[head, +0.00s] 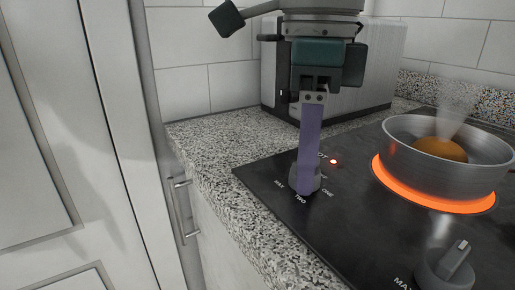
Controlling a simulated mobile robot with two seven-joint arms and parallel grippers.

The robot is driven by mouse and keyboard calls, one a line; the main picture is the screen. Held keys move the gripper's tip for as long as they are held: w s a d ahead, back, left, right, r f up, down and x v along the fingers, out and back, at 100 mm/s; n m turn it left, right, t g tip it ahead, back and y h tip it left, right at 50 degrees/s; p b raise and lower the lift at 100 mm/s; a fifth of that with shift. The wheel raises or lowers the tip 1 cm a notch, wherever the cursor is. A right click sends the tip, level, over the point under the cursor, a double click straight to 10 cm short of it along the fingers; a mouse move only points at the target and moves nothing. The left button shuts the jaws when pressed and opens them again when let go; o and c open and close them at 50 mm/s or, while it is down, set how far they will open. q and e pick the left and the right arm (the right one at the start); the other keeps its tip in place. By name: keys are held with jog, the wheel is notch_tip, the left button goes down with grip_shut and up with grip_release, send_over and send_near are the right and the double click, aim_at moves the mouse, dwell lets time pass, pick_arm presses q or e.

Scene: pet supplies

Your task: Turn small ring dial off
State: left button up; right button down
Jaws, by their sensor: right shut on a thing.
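The black stove top (270,170) lies in the speckled counter. My right gripper (308,190) comes down from above, its purple finger covering much of a small grey dial (317,182). It is shut on that dial, which has MAX, TWO and ONE printed around its near side. The dial's pointer is hidden, so its setting cannot be read. A red indicator light (333,161) is lit just behind it. A second grey dial (445,267) stands at the front right, with MAX beside it. My left gripper is not in view.
A metal pot (447,174) with an orange thing in it stands on a glowing orange ring (440,203) at the right, steam rising. A grey appliance (270,72) stands behind my right gripper. A white cabinet with a handle (181,210) is at the left.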

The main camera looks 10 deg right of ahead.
jog(key=shift+c, duration=2.2)
grip_release()
notch_tip(320, 180, up, 10)
jog(key=shift+p, duration=0.4)
